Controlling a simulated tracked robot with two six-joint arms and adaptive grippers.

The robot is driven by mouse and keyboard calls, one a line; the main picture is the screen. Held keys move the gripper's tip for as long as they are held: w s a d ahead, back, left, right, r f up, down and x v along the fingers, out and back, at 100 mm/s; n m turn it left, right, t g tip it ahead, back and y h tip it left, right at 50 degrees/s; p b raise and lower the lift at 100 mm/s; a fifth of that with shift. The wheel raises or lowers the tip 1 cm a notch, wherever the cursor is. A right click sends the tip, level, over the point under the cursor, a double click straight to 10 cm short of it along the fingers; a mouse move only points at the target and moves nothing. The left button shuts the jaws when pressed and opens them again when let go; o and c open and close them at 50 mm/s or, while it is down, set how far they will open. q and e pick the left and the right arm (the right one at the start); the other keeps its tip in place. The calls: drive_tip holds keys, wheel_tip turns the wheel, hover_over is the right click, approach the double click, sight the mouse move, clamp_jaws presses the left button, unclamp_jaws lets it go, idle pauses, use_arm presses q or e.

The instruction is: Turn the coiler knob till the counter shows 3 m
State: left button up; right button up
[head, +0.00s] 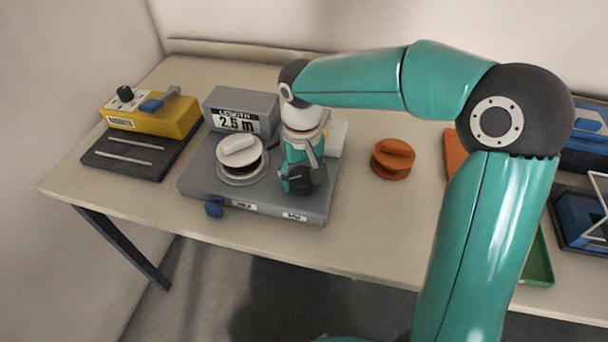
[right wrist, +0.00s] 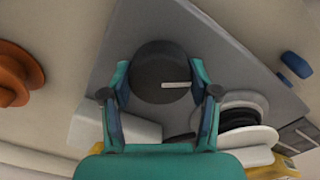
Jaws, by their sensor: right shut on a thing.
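The coiler (head: 262,203) is a grey machine on the table. Its counter (head: 237,121) reads 2.5 m under the word LENGTH. The dark round knob (right wrist: 163,72) with a pale line on top shows between my right fingers in the right wrist view; it is also at the coiler's right side in the head view (head: 300,184). My right gripper (right wrist: 160,90) is shut on the knob from above. It also shows in the head view (head: 299,172). A white spool (head: 240,150) sits on the coiler left of the knob. My left gripper is not in view.
An orange spool (head: 393,158) stands on the table to the right of the coiler. A yellow device (head: 152,112) with a dark plate is at the left. A blue lever (head: 214,207) sticks out at the coiler's front. Bare table lies around the orange spool.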

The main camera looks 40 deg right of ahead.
sight(302, 175)
drive_tip(key=shift+w+r+m, duration=0.15)
drive_tip(key=shift+w+m, duration=0.05)
drive_tip(key=shift+m, duration=1)
drive_tip(key=o, duration=1.2)
drive_tip(key=shift+c, duration=0.2)
drive_tip(key=shift+s, duration=0.1)
wheel_tip(302, 175, up, 12)
